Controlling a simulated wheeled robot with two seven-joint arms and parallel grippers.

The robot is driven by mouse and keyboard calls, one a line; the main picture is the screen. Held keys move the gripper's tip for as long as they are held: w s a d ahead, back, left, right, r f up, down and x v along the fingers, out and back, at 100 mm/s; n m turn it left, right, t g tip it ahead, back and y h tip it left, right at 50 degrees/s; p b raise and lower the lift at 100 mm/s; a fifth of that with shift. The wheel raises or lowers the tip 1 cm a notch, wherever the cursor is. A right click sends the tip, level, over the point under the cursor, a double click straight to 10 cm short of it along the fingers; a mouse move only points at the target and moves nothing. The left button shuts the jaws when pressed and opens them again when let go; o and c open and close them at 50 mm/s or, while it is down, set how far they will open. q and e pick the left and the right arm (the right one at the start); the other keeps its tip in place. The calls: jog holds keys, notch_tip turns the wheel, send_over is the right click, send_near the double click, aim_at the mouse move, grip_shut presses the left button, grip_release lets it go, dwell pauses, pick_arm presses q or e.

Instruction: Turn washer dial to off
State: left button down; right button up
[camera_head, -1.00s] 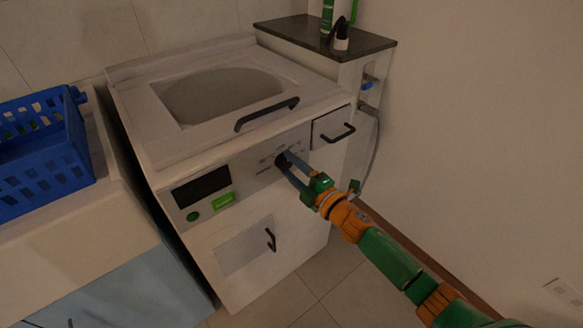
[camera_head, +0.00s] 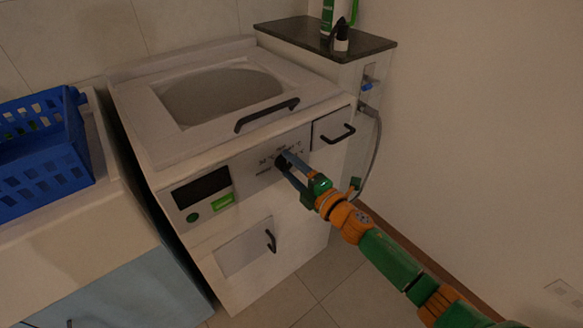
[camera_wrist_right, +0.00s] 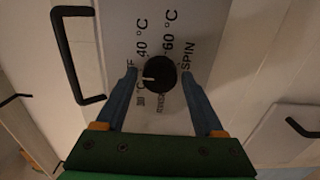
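The washer (camera_head: 235,150) stands against the tiled wall, with its control panel facing me. Its black round dial (camera_wrist_right: 160,73) is in the middle of the right wrist view, ringed by labels such as 40 °C, 60 °C, SPIN and 30 °C. The white mark on the dial points left, towards a label ending in F that is partly hidden by a finger. My right gripper (camera_head: 283,160) is at the dial in the head view. Its blue-grey fingers are on either side of the dial, with gaps visible in the right wrist view (camera_wrist_right: 159,82). My left gripper is out of view.
A black handle (camera_wrist_right: 75,55) projects beside the dial panel. The washer's lid handle (camera_head: 267,114) and drawer handle (camera_head: 337,134) are close to my right gripper. A blue basket (camera_head: 40,155) sits at left. A dark-topped stand (camera_head: 300,38) holds bottles. The floor at right is clear.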

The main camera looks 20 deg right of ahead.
jog(key=shift+o, duration=0.5)
jog(key=shift+s, duration=0.1)
jog(key=v, duration=0.7)
jog(key=shift+d, duration=0.1)
